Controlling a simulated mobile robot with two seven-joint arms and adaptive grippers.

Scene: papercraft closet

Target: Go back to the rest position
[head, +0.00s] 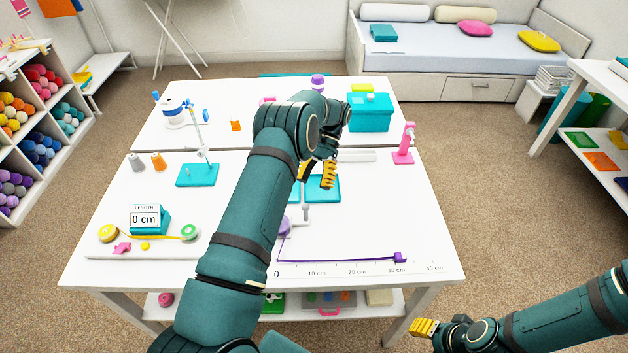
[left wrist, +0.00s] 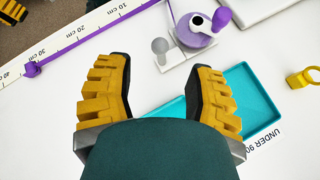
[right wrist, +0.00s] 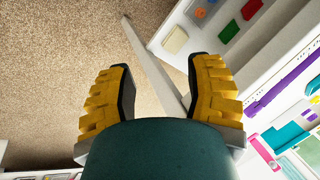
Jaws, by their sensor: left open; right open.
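My left gripper (head: 318,172) is over the middle of the white table, with its arm reaching across the near half. In the left wrist view its yellow fingers (left wrist: 156,100) are spread apart with nothing between them. A teal tray (left wrist: 255,100) lies under and beside the right finger. My right gripper (head: 425,328) is off the table's front right corner, low in the head view. In the right wrist view its yellow fingers (right wrist: 160,100) are open and empty, with carpet and a table leg beneath.
A purple reel (left wrist: 197,27) with its tape stretched along a ruler (head: 350,267) lies at the table's front. A teal box (head: 369,115), a pink stand (head: 404,145) and a length display (head: 146,217) stand on the table. Carpet (head: 520,200) is clear to the right.

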